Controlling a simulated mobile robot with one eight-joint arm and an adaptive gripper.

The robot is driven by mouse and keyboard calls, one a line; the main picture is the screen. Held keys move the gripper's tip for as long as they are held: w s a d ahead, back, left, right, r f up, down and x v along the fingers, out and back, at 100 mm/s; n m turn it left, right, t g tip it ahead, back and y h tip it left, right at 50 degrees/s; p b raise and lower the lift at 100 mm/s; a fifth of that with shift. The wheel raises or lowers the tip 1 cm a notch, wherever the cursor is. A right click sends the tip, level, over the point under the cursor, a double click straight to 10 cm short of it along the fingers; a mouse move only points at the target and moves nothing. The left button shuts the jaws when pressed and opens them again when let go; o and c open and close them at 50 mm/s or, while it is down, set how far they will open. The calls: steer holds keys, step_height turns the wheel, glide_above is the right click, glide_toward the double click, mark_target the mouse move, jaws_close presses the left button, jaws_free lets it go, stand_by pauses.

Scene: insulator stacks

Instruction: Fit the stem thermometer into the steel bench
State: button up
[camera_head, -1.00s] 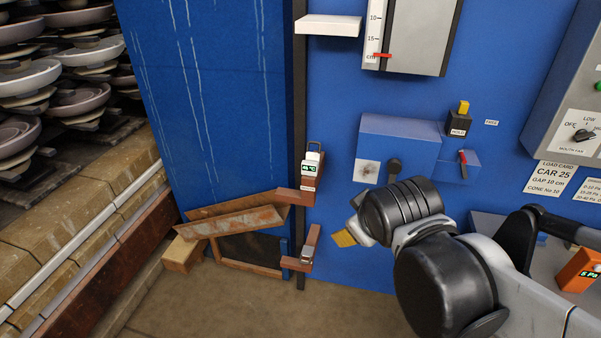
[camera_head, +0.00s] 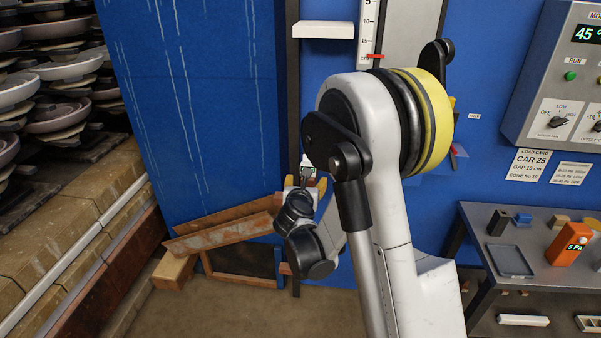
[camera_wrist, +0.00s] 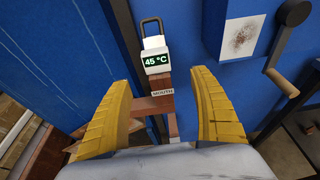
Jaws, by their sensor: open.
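The stem thermometer (camera_head: 308,168) is a small white box with a loop handle on top, upright in a reddish bracket on the blue wall. In the wrist view the thermometer (camera_wrist: 157,62) reads 45 °C, above a label "MOUTH"; its stem is hidden. My gripper (camera_head: 306,182) is open just in front of it, partly hidden by my arm. In the wrist view the yellow fingers of my gripper (camera_wrist: 160,80) stand either side of the bracket, with the thermometer beyond their tips; no contact shows.
The bench holds a dark tray (camera_head: 512,260), an orange meter (camera_head: 568,244) reading 5 Pa and several small blocks. A white shelf (camera_head: 323,30) juts out above the thermometer. Rusty planks (camera_head: 222,232) lean below left. A crank handle (camera_wrist: 283,80) is right of my fingers.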

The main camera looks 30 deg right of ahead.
steer(key=b+x, duration=0.1)
steer(key=x, duration=0.3)
steer(key=b+x, duration=0.2)
steer(key=x, duration=0.3)
steer(key=shift+a+f, duration=0.2)
steer(key=shift+a, duration=0.05)
steer(key=shift+w+d, duration=0.25)
steer(key=shift+w, duration=0.15)
steer(key=c, duration=1.4)
